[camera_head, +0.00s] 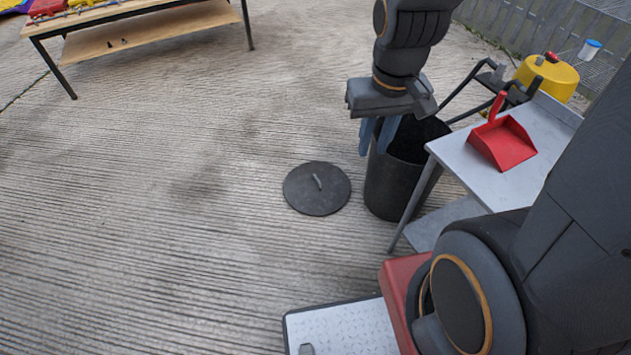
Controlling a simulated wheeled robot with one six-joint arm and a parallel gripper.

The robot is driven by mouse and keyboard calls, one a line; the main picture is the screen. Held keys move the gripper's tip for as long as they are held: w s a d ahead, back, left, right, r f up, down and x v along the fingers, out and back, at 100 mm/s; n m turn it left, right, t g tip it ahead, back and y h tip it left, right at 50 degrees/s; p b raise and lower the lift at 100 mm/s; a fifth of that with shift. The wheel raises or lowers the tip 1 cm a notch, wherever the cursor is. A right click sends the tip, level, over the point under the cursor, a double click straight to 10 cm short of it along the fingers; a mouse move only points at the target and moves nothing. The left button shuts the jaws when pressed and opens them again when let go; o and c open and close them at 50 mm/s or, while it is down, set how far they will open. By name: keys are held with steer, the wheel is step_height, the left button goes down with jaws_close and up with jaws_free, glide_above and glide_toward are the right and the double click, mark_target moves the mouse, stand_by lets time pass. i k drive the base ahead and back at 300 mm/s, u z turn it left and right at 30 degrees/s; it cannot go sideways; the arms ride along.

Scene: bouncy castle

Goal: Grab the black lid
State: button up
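The black lid (316,188) is a flat round disc with a small grey handle on top. It lies on the ribbed concrete ground, left of a black bin (391,187). My gripper (377,146) points down, with blue-grey fingers above and in front of the bin's left rim in the picture. The fingers are spread with a gap between them, and I see nothing held. My gripper is up and to the right of the lid and apart from it. The bin is open at the top, its rim partly hidden by my gripper.
A grey metal table (500,185) with a red dustpan (503,142) stands right of the bin. A yellow container (547,77) is behind it. A wooden-shelved table (150,28) stands at the far left. The ground left of the lid is clear.

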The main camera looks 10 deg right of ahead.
mark_target(313, 188)
steer(key=u, duration=0.05)
steer(key=i, duration=0.95)
steer(key=u, duration=0.45)
